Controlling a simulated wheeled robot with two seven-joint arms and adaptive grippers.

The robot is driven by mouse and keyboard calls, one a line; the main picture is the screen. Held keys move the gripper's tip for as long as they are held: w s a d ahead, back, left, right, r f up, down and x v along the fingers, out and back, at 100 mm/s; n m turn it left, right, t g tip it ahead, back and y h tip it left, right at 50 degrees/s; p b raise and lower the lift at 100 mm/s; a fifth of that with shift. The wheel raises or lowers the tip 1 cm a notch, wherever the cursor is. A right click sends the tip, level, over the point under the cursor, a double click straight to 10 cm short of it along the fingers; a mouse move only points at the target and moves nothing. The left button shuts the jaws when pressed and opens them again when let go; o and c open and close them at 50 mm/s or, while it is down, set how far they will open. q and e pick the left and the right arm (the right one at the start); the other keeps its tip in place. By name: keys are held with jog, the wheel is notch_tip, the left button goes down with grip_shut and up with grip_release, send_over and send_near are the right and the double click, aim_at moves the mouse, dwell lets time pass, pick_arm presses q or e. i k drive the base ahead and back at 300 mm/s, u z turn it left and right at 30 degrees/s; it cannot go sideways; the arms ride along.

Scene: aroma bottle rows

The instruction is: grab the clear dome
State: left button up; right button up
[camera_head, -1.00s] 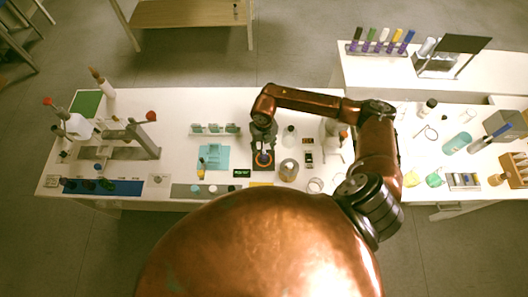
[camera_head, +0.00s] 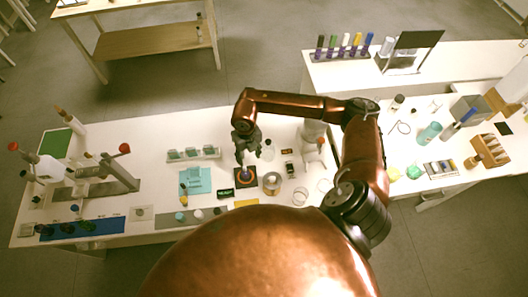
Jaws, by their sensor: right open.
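My right gripper (camera_head: 246,161) is open and points down above a small dark square base (camera_head: 254,183) on the white table. A small bluish, see-through round thing (camera_head: 246,174) sits on this base, just below the fingertips. It may be the clear dome, but it is too small and partly covered to be sure. I cannot tell whether the fingers touch it. My left gripper is not in view.
A round glass jar (camera_head: 272,184) stands close right of the base, with a small flask (camera_head: 268,151) behind it. A rack (camera_head: 194,154) and a light-blue sheet (camera_head: 195,181) lie to the left. Glass rings (camera_head: 300,196) lie at the right.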

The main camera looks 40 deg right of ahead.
aim_at(268, 146)
jog(key=z, duration=1.3)
